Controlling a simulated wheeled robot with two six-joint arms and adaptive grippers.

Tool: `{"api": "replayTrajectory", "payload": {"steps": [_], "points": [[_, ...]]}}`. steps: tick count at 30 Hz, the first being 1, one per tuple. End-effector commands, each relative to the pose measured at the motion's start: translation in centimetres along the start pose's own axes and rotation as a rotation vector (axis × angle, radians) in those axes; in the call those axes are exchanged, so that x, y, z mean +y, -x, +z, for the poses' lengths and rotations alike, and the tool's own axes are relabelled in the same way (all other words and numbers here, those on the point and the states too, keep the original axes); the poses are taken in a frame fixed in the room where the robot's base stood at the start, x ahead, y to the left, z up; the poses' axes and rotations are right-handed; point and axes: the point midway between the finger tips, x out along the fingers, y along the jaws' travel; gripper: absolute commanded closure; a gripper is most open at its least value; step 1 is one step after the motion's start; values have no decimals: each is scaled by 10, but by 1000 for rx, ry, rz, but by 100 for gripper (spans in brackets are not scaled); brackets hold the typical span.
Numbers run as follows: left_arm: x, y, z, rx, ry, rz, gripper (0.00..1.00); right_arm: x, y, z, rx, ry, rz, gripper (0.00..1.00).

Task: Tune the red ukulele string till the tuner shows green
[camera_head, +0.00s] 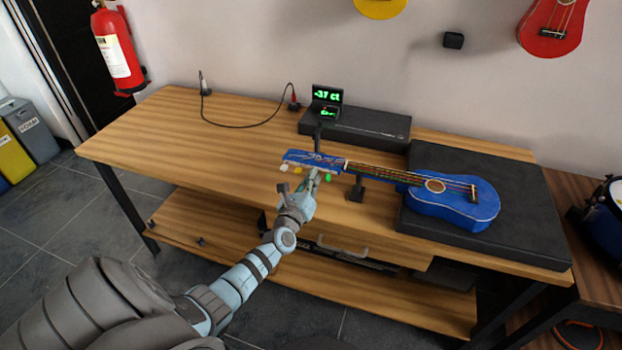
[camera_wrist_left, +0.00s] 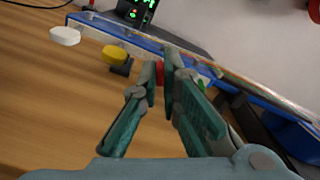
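The blue ukulele (camera_head: 455,203) lies with its body on a black pad and its neck pointing left. Its headstock (camera_head: 300,156) has coloured pegs along the near side: white (camera_wrist_left: 65,36), yellow (camera_wrist_left: 115,54), red (camera_wrist_left: 160,72) and green (camera_head: 328,178). My left gripper (camera_head: 314,176) is at the red peg, its fingertips (camera_wrist_left: 166,70) close together around it; the fingers hide most of the peg. The tuner (camera_head: 326,96) behind the headstock shows green digits that read about -37 ct, with smaller green text below. My right gripper is not in view.
A long black case (camera_head: 365,128) lies behind the neck, and a small black stand (camera_head: 357,188) is under the neck. A cable (camera_head: 235,125) runs along the back of the wooden table (camera_head: 170,135). The table's left part is clear.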

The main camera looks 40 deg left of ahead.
Motion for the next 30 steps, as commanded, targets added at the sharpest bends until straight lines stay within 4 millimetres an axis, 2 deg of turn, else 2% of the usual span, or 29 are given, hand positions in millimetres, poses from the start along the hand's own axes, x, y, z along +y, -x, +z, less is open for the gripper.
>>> {"api": "replayTrajectory", "payload": {"steps": [8, 17, 18, 21, 30], "points": [[1, 0, -3, -1, 119, -2, 100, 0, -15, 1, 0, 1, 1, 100], [0, 0, 0, 0, 147, -1, 100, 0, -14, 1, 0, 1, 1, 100], [0, 0, 0, 0, 147, -1, 88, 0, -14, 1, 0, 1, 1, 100], [0, 0, 0, 0, 147, 0, 74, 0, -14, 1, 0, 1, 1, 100], [0, 2, 0, 1, 146, 0, 74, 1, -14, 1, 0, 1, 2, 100]]}}
